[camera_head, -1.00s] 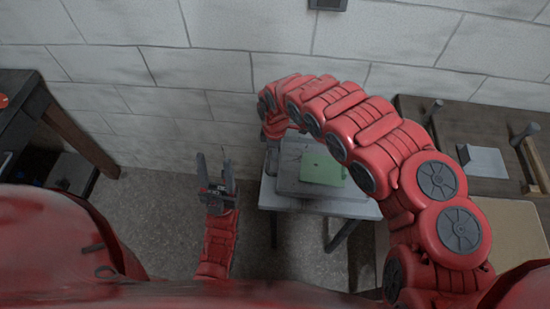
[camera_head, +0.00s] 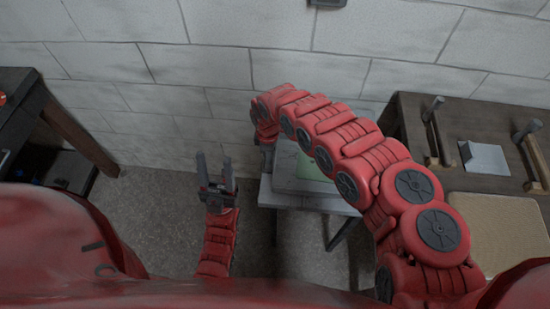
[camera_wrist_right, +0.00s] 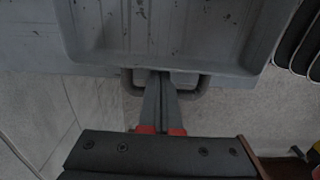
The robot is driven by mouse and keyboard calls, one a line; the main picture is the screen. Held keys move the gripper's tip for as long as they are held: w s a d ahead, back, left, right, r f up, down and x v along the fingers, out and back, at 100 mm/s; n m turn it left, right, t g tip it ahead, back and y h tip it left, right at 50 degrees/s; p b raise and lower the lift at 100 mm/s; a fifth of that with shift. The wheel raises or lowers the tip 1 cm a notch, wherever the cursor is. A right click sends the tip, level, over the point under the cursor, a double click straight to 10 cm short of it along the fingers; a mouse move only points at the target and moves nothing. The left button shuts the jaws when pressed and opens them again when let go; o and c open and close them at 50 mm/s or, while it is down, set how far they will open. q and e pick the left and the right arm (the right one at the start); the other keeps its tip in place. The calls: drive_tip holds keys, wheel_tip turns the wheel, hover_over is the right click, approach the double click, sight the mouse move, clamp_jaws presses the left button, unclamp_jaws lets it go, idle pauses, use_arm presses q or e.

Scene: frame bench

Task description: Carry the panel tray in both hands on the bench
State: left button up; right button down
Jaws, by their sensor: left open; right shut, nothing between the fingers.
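The grey panel tray (camera_head: 285,180) sits on a small grey stand (camera_head: 300,203), partly hidden by my right arm. A green panel (camera_head: 316,170) lies in it, mostly covered by the arm. In the right wrist view the scuffed tray (camera_wrist_right: 160,60) has a looped handle (camera_wrist_right: 128,86) on its near side. My right gripper (camera_wrist_right: 160,78) is shut and empty, its fingers at the handle loop; I cannot tell whether they pass over or through it. My left gripper (camera_head: 214,160) is open and empty, fingers up, left of the stand and apart from the tray.
A dark wooden bench (camera_head: 470,125) at right bears two upright posts, a grey plate (camera_head: 484,157) and a tan mat (camera_head: 500,225). A dark table (camera_head: 25,95) stands at left. A block wall (camera_head: 200,60) is behind. Floor is clear between left table and stand.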

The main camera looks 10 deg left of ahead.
drive_tip(key=a+b, duration=0.8)
drive_tip(key=shift+s+a, duration=0.2)
drive_tip(key=shift+a, duration=0.1)
